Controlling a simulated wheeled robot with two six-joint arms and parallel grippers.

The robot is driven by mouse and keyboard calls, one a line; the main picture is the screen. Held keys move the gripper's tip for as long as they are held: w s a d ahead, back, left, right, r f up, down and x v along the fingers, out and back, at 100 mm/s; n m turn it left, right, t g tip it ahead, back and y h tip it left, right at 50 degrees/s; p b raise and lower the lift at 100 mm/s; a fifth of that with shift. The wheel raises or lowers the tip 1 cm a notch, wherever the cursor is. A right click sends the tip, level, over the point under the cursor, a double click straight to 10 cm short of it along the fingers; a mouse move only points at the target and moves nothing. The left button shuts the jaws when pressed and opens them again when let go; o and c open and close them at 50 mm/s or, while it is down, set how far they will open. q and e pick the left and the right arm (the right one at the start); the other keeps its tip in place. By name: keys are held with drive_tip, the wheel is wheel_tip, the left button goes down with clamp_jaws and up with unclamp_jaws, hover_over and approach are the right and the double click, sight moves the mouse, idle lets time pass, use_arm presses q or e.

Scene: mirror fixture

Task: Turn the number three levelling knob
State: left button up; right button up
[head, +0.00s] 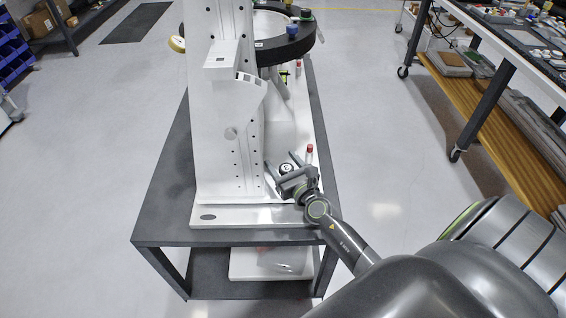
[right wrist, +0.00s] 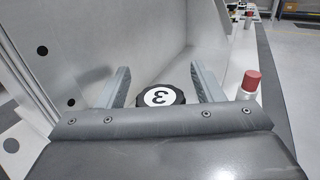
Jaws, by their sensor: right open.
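The number three levelling knob (right wrist: 160,96) is a black scalloped knob with a white top marked 3. In the right wrist view it lies between the two fingers of my right gripper (right wrist: 158,85), with a gap on each side. In the head view the knob (head: 287,168) shows at the right foot of the white mirror fixture (head: 222,120). My right gripper (head: 283,168) is open around it, coming from the front right. The knob's lower part is hidden behind the gripper body in the wrist view. My left gripper is not in view.
A red-capped post (head: 309,153) stands close to the right of my right gripper; it also shows in the wrist view (right wrist: 250,84). The fixture's white wall rises on the left. The dark table (head: 165,215) ends just to the right. A workbench (head: 500,40) stands far right.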

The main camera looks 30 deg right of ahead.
wheel_tip(320, 180, up, 10)
drive_tip(key=p, duration=0.9)
drive_tip(key=shift+f, duration=0.15)
